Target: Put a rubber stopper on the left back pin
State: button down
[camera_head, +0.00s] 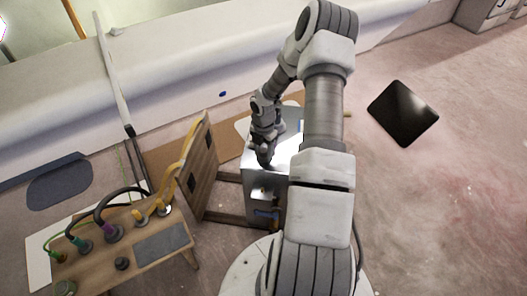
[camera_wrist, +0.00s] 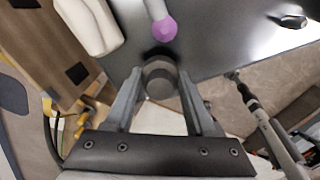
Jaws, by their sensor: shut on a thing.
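My gripper (camera_wrist: 160,84) is shut on a dark grey round rubber stopper (camera_wrist: 160,72), seen between its two fingers in the wrist view. In the head view my gripper (camera_head: 264,156) is over the shiny top of a metal box (camera_head: 264,192); the stopper is too small there to make out surely. Just beyond the stopper in the wrist view, a light grey rod with a purple end (camera_wrist: 163,28) stands over the grey box top (camera_wrist: 215,45). I cannot tell whether this is one of the pins. The left back pin is not clearly identifiable in either view.
A wooden panel (camera_head: 197,172) with yellow hoses stands left of the box. A low wooden table (camera_head: 110,262) with several coloured fittings and cables is at lower left. A white rounded object (camera_wrist: 90,25) lies beside the rod. A black square plate (camera_head: 403,112) lies on the floor to the right.

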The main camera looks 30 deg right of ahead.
jog(key=shift+f, duration=0.15)
jog(key=shift+f+b, duration=0.3)
jog(key=shift+f, duration=0.05)
jog(key=shift+f, duration=0.1)
dwell(0.5)
jog(key=shift+c, duration=0.8)
grip_release()
jog(key=shift+o, duration=0.2)
jog(key=shift+o, duration=0.6)
